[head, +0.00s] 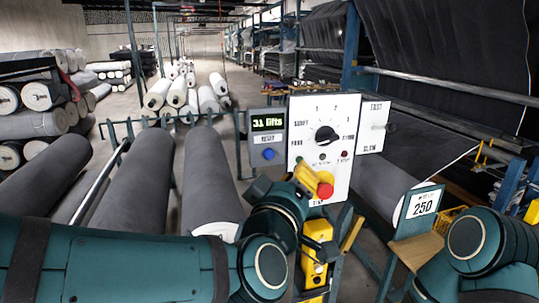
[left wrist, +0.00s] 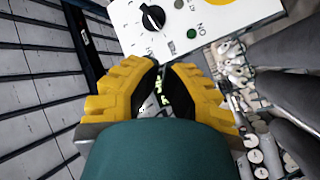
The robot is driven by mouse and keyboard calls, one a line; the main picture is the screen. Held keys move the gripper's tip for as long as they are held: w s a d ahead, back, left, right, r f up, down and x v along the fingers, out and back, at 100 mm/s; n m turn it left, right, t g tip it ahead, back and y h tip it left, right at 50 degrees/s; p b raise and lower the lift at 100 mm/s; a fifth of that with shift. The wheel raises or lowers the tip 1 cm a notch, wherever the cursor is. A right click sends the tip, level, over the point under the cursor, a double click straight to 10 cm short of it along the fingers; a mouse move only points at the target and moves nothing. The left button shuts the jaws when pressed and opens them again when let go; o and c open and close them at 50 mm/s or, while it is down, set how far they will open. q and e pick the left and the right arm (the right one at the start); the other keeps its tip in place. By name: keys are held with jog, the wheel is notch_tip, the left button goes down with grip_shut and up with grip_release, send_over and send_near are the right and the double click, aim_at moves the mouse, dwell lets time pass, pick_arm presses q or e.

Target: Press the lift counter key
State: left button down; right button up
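The lift counter (head: 268,123) is a grey box with a lit display reading "31 lifts". Its blue key (head: 269,154) sits below the RESET label, at the left of the white control panel (head: 299,104). My left gripper (head: 309,179) is in front of the lower part of that panel, right of and below the blue key and apart from it in the picture. In the left wrist view its yellow fingers (left wrist: 162,68) have tips close together, with nothing seen held. That view shows the panel's black knob (left wrist: 152,18), but not the counter.
A red button (head: 324,190) is close beside my left gripper. The panel has a black selector knob (head: 326,135). A "250" sign (head: 423,203) stands at right. Large grey rolls (head: 207,180) lie at left.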

aim_at(269, 154)
pick_arm(q)
jog(key=shift+w+a+b, duration=0.35)
jog(key=shift+w+a, duration=0.1)
jog(key=shift+w, duration=0.9)
jog(key=shift+w+a+b, duration=0.4)
jog(key=shift+w+a, duration=0.05)
jog(key=shift+w, duration=0.9)
jog(key=shift+w+a+b, duration=0.35)
jog(key=shift+w+a, duration=0.1)
jog(key=shift+w, duration=0.9)
jog(key=shift+w+f, duration=0.1)
jog(key=shift+w, duration=0.05)
jog(key=shift+w+a+b, duration=0.1)
jog(key=shift+w+b, duration=0.15)
jog(key=shift+b, duration=0.1)
jog(key=shift+w+a+b, duration=0.15)
jog(key=shift+w+b, duration=0.2)
jog(key=shift+w, duration=0.15)
jog(key=shift+s, duration=0.2)
jog(key=shift+s+d, duration=0.25)
jog(key=shift+s, duration=0.45)
